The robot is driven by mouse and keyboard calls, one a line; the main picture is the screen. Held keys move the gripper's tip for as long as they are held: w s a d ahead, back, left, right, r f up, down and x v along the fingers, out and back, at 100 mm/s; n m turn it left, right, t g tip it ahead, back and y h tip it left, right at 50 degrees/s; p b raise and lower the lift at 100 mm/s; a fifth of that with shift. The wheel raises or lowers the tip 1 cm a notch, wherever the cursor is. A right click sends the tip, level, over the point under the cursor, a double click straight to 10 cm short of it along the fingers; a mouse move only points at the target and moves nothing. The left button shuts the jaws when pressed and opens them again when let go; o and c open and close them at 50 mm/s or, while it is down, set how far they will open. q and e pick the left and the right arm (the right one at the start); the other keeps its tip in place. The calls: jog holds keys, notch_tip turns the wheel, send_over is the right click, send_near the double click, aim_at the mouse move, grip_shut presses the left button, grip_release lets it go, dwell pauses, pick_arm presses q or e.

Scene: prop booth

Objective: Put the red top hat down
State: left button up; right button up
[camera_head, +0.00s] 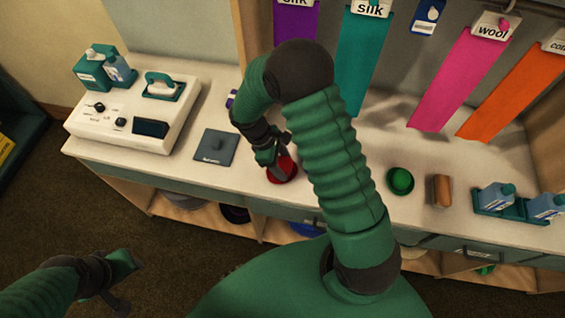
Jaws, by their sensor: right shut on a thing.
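The red top hat (284,171) is at the middle of the white counter (330,185), partly hidden by my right gripper. My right gripper (272,152) reaches down from above and is shut on the hat. The hat is at or very near the counter top; I cannot tell whether it touches. My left gripper (128,284) is at the lower left, in front of the counter and away from the hat. Its fingers look apart, with nothing between them.
A blue-grey pad (214,148) lies left of the hat; a white control box (135,115) stands farther left. A green bowl-like object (400,181), a brown brush-like block (440,190) and a teal bottle tray (510,209) are to the right. Coloured cloth strips hang behind.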

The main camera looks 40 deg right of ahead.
jog(key=shift+f, duration=0.2)
jog(key=o, duration=1.3)
